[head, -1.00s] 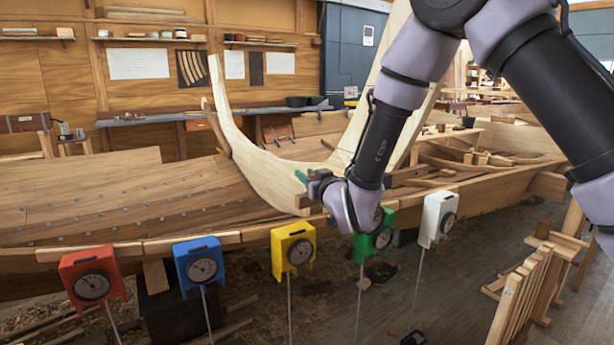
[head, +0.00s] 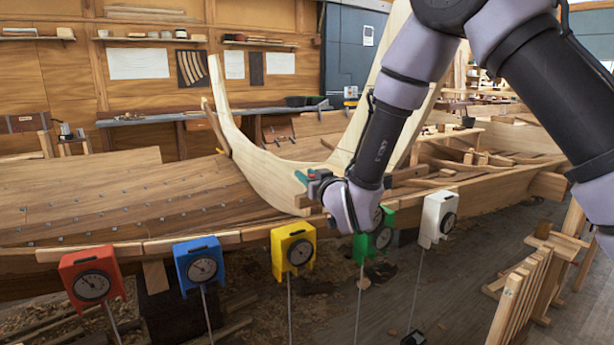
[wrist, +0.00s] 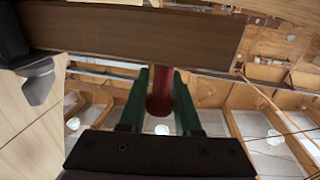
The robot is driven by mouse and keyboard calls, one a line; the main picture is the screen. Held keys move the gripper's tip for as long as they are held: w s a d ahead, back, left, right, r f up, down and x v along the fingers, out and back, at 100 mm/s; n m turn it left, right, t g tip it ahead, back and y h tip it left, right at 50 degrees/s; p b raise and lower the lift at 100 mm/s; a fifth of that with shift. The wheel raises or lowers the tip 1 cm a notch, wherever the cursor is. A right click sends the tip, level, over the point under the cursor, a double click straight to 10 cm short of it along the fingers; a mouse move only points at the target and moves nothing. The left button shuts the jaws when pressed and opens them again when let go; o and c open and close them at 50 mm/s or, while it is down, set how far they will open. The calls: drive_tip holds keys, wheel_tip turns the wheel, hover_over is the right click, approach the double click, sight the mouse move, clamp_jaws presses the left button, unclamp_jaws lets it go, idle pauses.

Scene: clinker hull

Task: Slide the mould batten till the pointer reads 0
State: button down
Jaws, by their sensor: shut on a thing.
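My gripper (head: 304,177) is at the pale curved mould by the hull's near edge. In the wrist view its green fingers (wrist: 160,88) are shut on a red round knob (wrist: 160,104). A brown wooden bar (wrist: 140,36), apparently the mould batten, crosses above the knob; whether they are joined is unclear. The pale mould (head: 262,172) stands upright across the planking. Dial gauges stand in front: red (head: 92,277), blue (head: 199,264), yellow (head: 294,251), green (head: 376,240) and white (head: 437,218). My wrist partly covers the green one. Their pointer readings are too small to read.
The planked hull (head: 110,212) fills the left and middle. The gauges' thin rods stand close to its near edge. A wooden rack (head: 525,290) stands at the lower right. Some bare floor (head: 460,285) lies between rack and gauges. A workbench (head: 190,117) runs along the back wall.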

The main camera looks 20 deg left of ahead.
drive_tip(key=shift+s+a, duration=0.1)
idle(0.5)
drive_tip(key=shift+s+a, duration=0.95)
drive_tip(key=shift+s, duration=0.15)
drive_tip(key=c, duration=0.6)
unclamp_jaws()
drive_tip(key=shift+d, duration=0.1)
drive_tip(key=v, duration=1)
drive_tip(key=shift+s+d, duration=0.25)
drive_tip(key=shift+d, duration=0.05)
